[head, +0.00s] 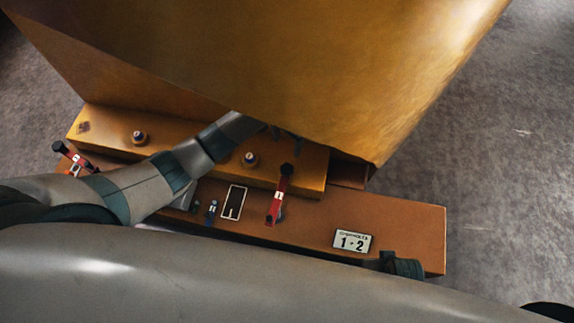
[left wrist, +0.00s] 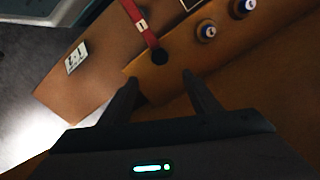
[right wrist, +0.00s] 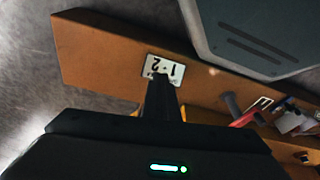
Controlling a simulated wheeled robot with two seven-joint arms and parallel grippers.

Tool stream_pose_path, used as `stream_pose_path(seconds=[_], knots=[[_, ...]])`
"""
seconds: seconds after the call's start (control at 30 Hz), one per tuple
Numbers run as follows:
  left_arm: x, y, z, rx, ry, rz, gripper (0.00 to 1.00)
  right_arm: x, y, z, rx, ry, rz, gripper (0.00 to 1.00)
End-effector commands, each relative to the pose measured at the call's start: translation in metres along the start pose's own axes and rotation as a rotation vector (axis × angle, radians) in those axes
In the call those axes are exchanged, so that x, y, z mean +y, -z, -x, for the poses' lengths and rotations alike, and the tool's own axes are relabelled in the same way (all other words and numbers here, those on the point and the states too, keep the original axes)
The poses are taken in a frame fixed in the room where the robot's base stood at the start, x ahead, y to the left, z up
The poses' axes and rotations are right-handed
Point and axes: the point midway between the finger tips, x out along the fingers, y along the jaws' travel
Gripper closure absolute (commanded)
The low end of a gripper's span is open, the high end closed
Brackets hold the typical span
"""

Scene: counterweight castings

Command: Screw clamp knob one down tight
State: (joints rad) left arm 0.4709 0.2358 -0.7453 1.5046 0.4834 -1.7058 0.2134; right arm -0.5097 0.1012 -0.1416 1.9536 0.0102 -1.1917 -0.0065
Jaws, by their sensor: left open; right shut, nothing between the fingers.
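Two round knobs with pale caps stand on the orange ledge: a left one (head: 140,137) and a right one (head: 250,159). Two also show in the left wrist view, (left wrist: 207,31) and (left wrist: 246,7). I cannot read which is knob one. A red lever (head: 277,200) with a white tag and black ball end lies by the right knob. My left gripper (left wrist: 160,76) is open and empty, the lever's black ball (left wrist: 159,57) just beyond its fingertips. In the head view it is mostly hidden under the casting. My right gripper (right wrist: 162,90) is shut and empty, before the "1-2" plate (right wrist: 162,70).
The large orange casting (head: 300,70) overhangs the ledge. Another red lever (head: 78,160) is at the far left. Grey floor is free at right.

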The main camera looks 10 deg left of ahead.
Motion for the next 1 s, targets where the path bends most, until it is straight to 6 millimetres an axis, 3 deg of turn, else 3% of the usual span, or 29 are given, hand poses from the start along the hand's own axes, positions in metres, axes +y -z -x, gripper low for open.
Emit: stream_pose_path(seconds=[0.27, 0.9, 1.0], knots=[[0.000, -0.001, -0.030, -0.003, 0.000, 0.002, 0.43, 0.000, 0.002, 0.009, 0.000, -0.001, 0.000, 1.00], [0.000, -0.001, -0.142, -0.002, 0.000, 0.000, 0.43, -0.002, 0.008, 0.080, 0.023, -0.003, -0.002, 1.00], [0.000, 0.000, -0.155, -0.001, 0.000, 0.001, 0.43, -0.006, 0.011, 0.079, 0.044, 0.006, 0.001, 1.00]])
